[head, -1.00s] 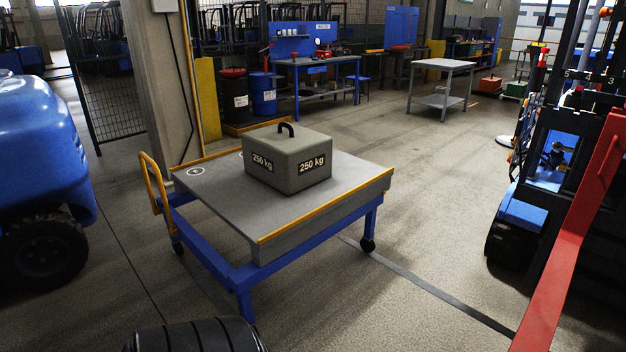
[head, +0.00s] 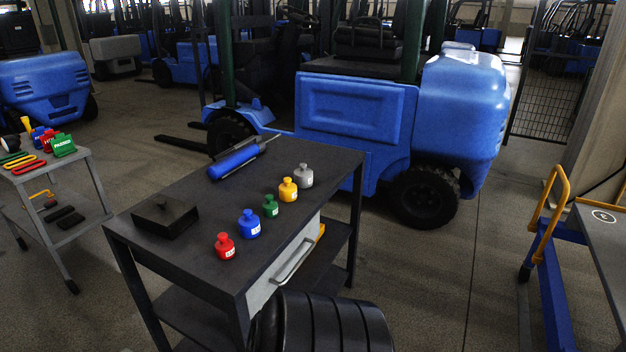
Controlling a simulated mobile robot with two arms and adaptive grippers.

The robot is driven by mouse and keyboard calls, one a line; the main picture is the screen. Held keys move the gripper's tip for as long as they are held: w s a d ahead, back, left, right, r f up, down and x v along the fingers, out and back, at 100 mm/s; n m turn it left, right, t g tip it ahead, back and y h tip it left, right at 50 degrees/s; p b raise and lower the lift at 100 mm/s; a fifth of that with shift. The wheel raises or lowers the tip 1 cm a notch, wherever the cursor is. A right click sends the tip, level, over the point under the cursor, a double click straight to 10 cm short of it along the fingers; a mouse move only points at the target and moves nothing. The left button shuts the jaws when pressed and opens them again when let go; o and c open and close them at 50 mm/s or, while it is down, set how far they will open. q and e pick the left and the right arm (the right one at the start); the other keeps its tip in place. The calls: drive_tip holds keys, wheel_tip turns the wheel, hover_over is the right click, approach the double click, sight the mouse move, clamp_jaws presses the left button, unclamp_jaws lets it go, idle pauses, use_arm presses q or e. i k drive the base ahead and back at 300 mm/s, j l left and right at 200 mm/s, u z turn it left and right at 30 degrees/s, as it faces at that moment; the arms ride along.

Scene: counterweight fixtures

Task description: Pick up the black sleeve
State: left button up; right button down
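I cannot make out a thing that is clearly the black sleeve. Two dark flat pieces (head: 65,217) lie on the lower shelf of the grey cart at the left, too small to identify. A low black box (head: 164,214) sits on the dark workbench (head: 200,260). A black ribbed rounded form (head: 322,325) fills part of the bottom edge; I cannot tell whether it is part of me. Neither of my grippers is in view.
The bench also holds a blue cylindrical tool (head: 236,160) and several coloured weights, including a red one (head: 225,246). A blue forklift (head: 400,110) stands close behind. The grey cart (head: 82,168) is left, a blue-framed trolley (head: 548,250) right. Floor between forklift and trolley is clear.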

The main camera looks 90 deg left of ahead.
sight(166, 216)
drive_tip(key=u, duration=3.7)
